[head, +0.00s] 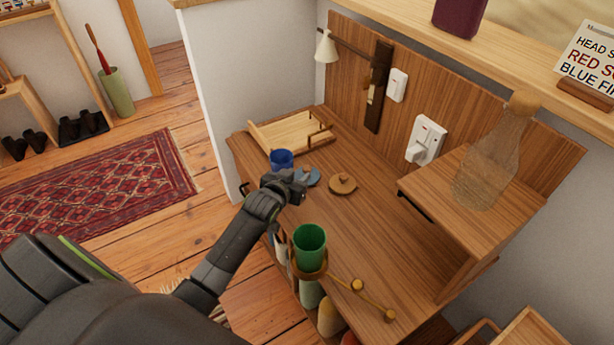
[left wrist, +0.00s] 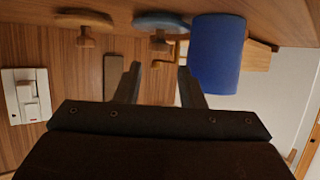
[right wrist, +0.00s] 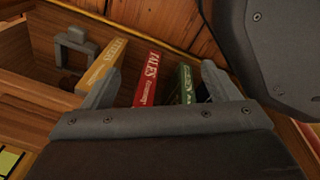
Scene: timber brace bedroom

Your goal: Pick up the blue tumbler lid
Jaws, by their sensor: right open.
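The blue lid (head: 312,178) lies on the wooden desk beside the blue tumbler (head: 281,159), partly hidden by my left gripper (head: 299,186). In the left wrist view the lid (left wrist: 160,20) and its small wooden knob (left wrist: 160,42) show just beyond the open fingertips of my left gripper (left wrist: 160,68). The knob lies between the two fingers in the picture, and nothing is held. The blue tumbler (left wrist: 217,55) is close beside the right-hand finger in that view. My right gripper (right wrist: 163,70) is open and empty, facing several books.
A wooden lid (head: 342,185) lies right of the blue lid. A green tumbler (head: 309,246) sits in a brass ring holder at the desk's front edge. A wooden tray (head: 273,133) is behind the blue tumbler. A glass bottle (head: 487,155) stands on a raised shelf at right.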

